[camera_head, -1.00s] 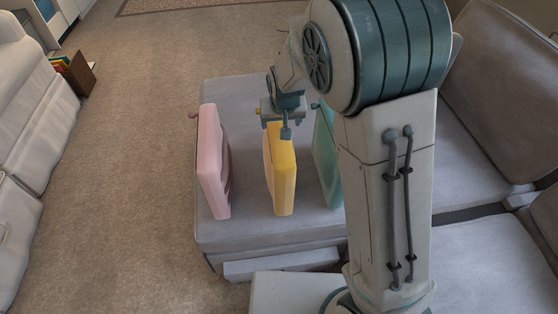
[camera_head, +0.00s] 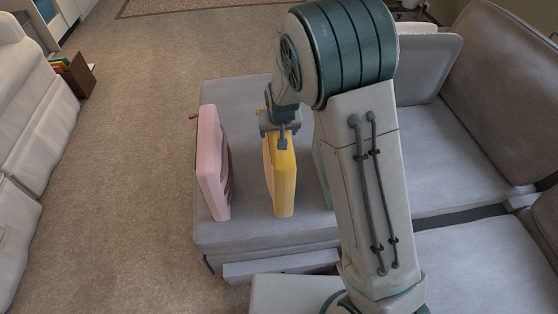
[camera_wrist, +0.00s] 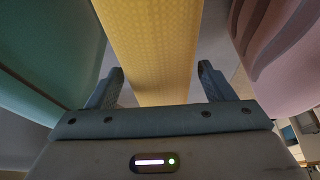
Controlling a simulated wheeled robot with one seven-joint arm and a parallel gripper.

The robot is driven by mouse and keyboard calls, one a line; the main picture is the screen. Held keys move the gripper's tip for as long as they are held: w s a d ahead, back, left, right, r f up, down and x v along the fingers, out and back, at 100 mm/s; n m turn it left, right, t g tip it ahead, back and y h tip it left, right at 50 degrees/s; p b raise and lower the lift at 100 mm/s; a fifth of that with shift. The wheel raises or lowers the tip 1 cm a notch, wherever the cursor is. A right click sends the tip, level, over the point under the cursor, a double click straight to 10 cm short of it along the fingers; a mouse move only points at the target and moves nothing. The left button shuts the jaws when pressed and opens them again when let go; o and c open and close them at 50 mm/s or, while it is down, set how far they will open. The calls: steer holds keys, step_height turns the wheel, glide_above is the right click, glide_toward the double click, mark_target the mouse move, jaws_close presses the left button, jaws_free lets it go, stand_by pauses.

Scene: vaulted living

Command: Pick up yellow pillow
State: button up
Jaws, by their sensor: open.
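The yellow pillow (camera_head: 284,180) stands upright on the grey sofa seat, between a pink pillow and a green one. My gripper (camera_head: 282,142) is over its far upper part in the head view. In the wrist view the yellow pillow (camera_wrist: 152,45) runs between the two spread fingers of my gripper (camera_wrist: 158,85). A gap shows between the pillow and each finger. The gripper is open and holds nothing.
The pink pillow (camera_head: 212,165) stands to the left with a gap. The green pillow (camera_head: 322,165) stands to the right, mostly hidden by my arm; it shows at left in the wrist view (camera_wrist: 45,60). The grey sofa seat (camera_head: 250,232) has bare room in front.

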steer(key=shift+f, duration=0.3)
steer(key=shift+c, duration=0.2)
steer(key=shift+r, duration=0.1)
jaws_close()
